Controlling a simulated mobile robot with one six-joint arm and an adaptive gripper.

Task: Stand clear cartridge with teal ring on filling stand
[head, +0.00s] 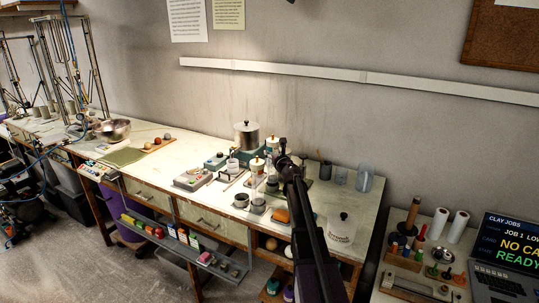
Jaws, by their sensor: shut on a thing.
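My arm reaches over the right half of the long workbench (205,160). My gripper (280,172) is at its far end, small and partly hidden by the arm. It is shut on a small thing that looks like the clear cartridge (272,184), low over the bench. The teal ring is too small to make out. I cannot tell whether the cartridge touches anything below it. Small devices and stands crowd around the gripper, and I cannot tell which one is the filling stand.
A metal pot (246,135) stands behind the gripper. A grey device (193,179) is to its left. Clear beakers (364,177) and a clear lidded tub (342,228) stand to the right. A green mat (122,157) and metal bowl (113,130) are far left. The bench's middle left is fairly clear.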

